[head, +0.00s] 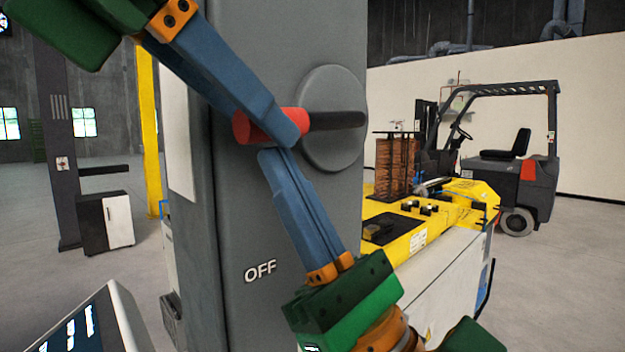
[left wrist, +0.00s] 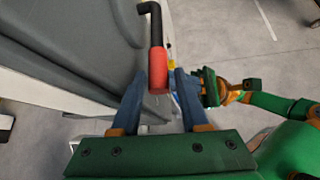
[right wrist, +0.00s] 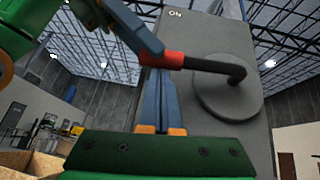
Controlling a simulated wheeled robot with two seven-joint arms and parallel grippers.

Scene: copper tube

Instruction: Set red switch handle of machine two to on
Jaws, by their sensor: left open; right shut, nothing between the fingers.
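The switch handle has a red grip (head: 243,127) and a black shaft (head: 335,120) on a round grey disc (head: 330,85). It lies about level, grip to the left, above the "OFF" label (head: 260,271); an "ON" label (right wrist: 175,14) shows in the right wrist view. My left gripper (head: 285,138) is open across the grip from above. In the left wrist view the red grip (left wrist: 158,72) lies between its fingers (left wrist: 158,78). My right gripper (head: 272,155) is shut and empty, fingertips just under the grip; I cannot tell whether they touch it.
The grey machine cabinet (head: 235,215) stands right behind the grippers. A screen panel (head: 85,325) is at lower left. A yellow machine (head: 425,220) with a copper coil (head: 395,165) and a forklift (head: 515,150) stand to the right. Open floor (head: 570,260) lies at far right.

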